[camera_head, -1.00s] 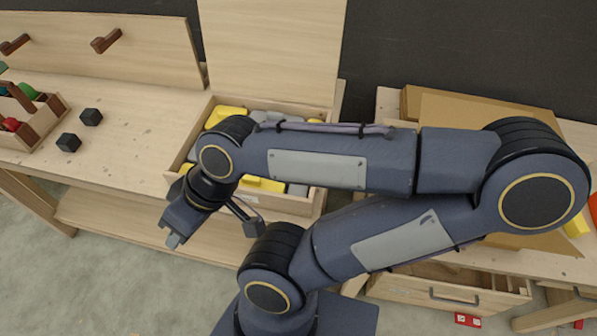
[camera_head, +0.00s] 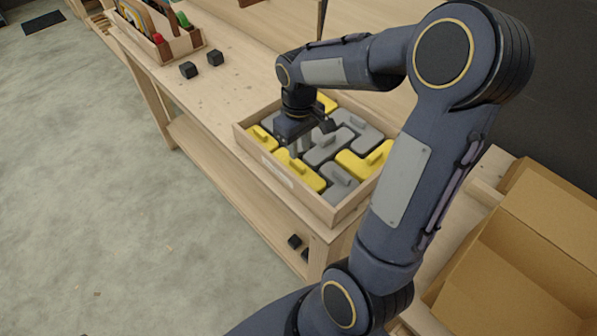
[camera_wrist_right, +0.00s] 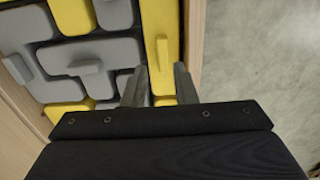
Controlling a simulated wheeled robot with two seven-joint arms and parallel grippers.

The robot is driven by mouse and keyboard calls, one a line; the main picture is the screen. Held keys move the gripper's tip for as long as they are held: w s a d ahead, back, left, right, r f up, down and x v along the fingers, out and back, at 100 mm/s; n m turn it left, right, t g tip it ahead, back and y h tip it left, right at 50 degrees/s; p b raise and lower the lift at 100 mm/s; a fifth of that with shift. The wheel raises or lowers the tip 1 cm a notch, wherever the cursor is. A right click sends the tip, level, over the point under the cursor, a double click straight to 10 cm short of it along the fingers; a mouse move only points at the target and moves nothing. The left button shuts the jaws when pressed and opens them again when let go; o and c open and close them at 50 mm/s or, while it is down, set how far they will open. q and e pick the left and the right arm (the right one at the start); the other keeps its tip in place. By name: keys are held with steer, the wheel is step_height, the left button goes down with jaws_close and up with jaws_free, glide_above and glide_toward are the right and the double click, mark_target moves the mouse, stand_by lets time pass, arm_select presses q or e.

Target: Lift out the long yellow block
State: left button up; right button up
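The long yellow block (camera_head: 314,180) is a straight bar with a raised grip on top. It lies flat in the wooden tray (camera_head: 338,213), along the wall nearest the floor. It also shows in the right wrist view (camera_wrist_right: 160,18), with its grip (camera_wrist_right: 162,50) ahead of the fingertips. My right gripper (camera_head: 303,146) reaches down over the tray. In the right wrist view its two fingers (camera_wrist_right: 161,84) stand apart, with part of the yellow block visible between them and nothing clasped. Whether the fingers touch the block cannot be told. My left gripper is not in view.
Grey blocks (camera_head: 340,183) and other yellow blocks (camera_head: 362,160) fill the tray closely around it. Two black cubes (camera_head: 215,57) and a wooden carrier (camera_head: 187,42) stand on the bench to the left. An open cardboard box (camera_head: 520,250) is at the right.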

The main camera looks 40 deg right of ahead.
mark_target(298, 163)
step_height(298, 163, down, 6)
steer(key=shift+w+a+r+p, duration=0.1)
steer(key=shift+a+r+p, duration=0.1)
steer(key=shift+p, duration=0.3)
jaws_close()
